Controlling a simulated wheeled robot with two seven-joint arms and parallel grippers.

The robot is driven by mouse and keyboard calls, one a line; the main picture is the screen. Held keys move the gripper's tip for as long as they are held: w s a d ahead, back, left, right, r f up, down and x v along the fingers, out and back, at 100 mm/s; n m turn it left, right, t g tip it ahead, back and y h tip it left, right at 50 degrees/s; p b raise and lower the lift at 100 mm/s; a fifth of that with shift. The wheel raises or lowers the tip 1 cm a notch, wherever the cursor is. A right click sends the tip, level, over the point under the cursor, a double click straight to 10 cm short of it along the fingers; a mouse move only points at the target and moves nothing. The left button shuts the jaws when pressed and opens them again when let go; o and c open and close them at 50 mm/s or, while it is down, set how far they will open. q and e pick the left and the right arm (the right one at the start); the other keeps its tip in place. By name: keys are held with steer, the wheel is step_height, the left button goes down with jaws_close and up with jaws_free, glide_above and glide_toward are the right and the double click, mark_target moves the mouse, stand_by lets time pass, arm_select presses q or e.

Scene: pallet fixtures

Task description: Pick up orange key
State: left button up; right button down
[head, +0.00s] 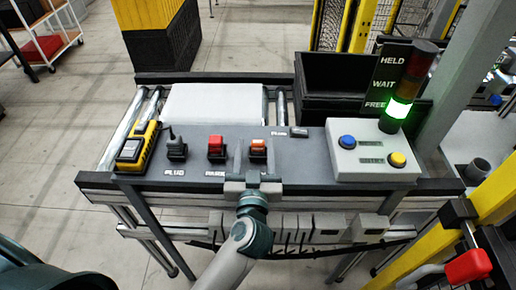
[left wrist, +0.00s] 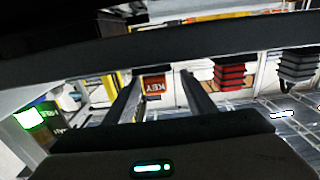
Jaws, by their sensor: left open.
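The orange key (head: 258,146) is a small orange block in a dark holder on the grey panel, right of the red block. My right gripper is not in view.
On the panel (head: 200,178) stand a red block (head: 216,146), a dark plug (head: 176,147) and a yellow device (head: 138,146). A box with blue and yellow buttons (head: 372,163) and a stack light (head: 404,95) lit green stand right. A black bin (head: 335,97) is behind.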

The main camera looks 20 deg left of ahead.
arm_select(q)
steer(key=x, duration=0.3)
steer(key=p+x, duration=0.1)
steer(key=shift+w+d, duration=0.3)
steer(key=shift+w, duration=0.05)
steer(key=shift+w+a, duration=0.1)
steer(key=shift+w, duration=0.25)
steer(key=c, duration=1.1)
